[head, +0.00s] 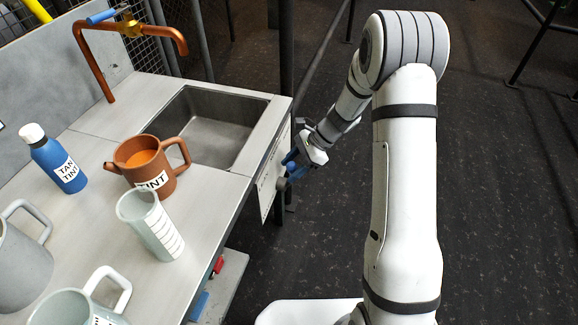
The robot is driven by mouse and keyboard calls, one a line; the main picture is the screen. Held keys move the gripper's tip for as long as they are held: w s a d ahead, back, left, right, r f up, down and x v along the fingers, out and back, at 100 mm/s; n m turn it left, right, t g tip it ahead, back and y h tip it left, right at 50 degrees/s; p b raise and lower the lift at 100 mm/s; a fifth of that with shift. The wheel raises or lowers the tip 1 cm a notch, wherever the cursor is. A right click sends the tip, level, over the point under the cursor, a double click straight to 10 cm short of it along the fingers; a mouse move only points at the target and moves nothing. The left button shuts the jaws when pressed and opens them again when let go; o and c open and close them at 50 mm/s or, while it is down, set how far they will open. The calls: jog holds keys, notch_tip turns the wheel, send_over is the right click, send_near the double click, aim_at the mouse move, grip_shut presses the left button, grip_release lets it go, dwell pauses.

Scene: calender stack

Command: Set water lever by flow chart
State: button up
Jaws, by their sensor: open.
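A copper tap (90,70) rises from the back of the counter beside the sink. Its blue lever (102,16) sits at the top and lies roughly sideways. A white panel (268,187) hangs on the counter's right side below the sink; it may be the flow chart, but its marks are too small and slanted to read. My gripper (291,174) is open, with blue fingers, just right of this panel and below the counter top. It is well away from the tap lever. I cannot tell whether the fingers touch the panel.
The steel sink (207,125) is empty. A brown TINT mug (150,165), a pale marked cup (152,226), a blue TAN TINT bottle (55,160) and grey mugs (18,262) crowd the counter's left and front. Dark floor (500,180) to the right is open, with railings at the back.

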jog(key=p+v, duration=0.1)
jog(key=v, duration=0.6)
jog(key=shift+d+r+p, duration=0.15)
jog(key=shift+r+p, duration=0.1)
jog(key=shift+p, duration=0.15)
jog(key=s+d+r+n+t+h+p, duration=0.2)
jog(key=s+d+r+n+h+p, duration=0.2)
jog(key=s+r+n+p, duration=0.3)
jog(key=s+d+r+n+t+h+p, duration=0.3)
jog(key=s+r+n+p, duration=0.4)
jog(key=r, duration=2.1)
jog(key=s+d+h+p, duration=0.1)
jog(key=s+p, duration=0.4)
jog(key=s, duration=0.5)
jog(key=shift+s+d+r+n, duration=0.15)
jog(key=shift+d+r+n, duration=0.25)
jog(key=shift+d, duration=0.05)
